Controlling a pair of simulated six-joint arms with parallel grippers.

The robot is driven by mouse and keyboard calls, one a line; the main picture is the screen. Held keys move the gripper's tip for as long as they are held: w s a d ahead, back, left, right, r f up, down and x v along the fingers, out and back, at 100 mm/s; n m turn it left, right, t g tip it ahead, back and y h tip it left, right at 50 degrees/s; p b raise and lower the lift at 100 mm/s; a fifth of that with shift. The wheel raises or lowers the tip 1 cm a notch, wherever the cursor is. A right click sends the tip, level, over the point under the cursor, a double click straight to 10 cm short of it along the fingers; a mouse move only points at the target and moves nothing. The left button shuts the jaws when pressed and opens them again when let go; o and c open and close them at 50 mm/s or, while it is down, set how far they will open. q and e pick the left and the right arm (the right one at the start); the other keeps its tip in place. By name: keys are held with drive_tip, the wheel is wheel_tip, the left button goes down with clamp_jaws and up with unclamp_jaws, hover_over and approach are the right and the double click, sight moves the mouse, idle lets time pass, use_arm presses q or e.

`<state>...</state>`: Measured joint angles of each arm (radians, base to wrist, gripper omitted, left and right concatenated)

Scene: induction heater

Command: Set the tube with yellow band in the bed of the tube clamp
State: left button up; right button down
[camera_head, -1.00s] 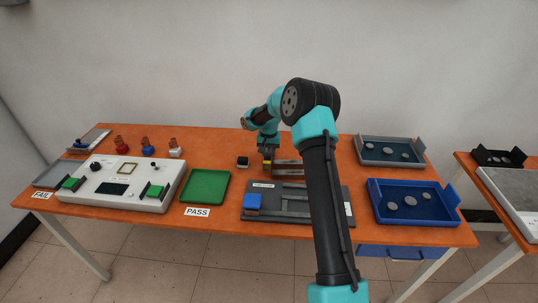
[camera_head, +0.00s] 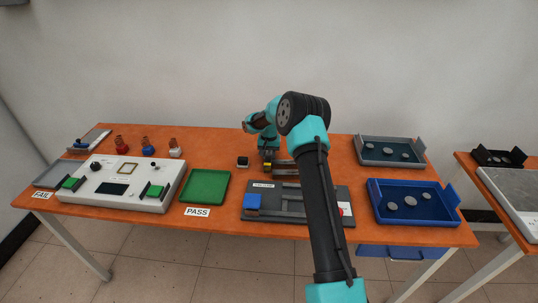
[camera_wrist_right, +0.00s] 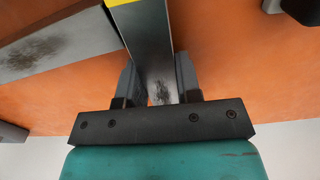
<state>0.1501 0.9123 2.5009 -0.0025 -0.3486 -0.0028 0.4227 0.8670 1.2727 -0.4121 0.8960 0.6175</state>
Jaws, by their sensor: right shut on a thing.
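My right gripper (camera_wrist_right: 158,92) is shut on the tube with yellow band (camera_wrist_right: 145,40), a grey bar between the two fingers in the right wrist view. Its yellow band (camera_wrist_right: 120,2) is at the top edge of that view, beyond the fingers. In the head view the gripper (camera_head: 268,158) is small, behind the clamp, with the band (camera_head: 267,168) just below it. The tube clamp (camera_head: 299,216) is a dark plate with a blue block (camera_head: 253,201) and grey rails, nearer the front edge. My right arm hides part of its right side. My left gripper is out of view.
Another grey bar with a dark mark (camera_wrist_right: 45,48) lies beside the held tube in the right wrist view. A green tray (camera_head: 206,186) is left of the clamp; a blue tray (camera_head: 413,215) and a grey tray (camera_head: 392,163) are to its right. A small dark box (camera_head: 242,162) stands nearby.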

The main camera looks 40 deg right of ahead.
sight(269, 153)
drive_tip(key=shift+f, duration=0.1)
drive_tip(key=c, duration=1.3)
unclamp_jaws()
drive_tip(key=shift+f, duration=0.15)
drive_tip(key=o, duration=0.5)
wheel_tip(269, 153, up, 12)
drive_tip(key=shift+r, duration=0.2)
drive_tip(key=shift+o, duration=0.4)
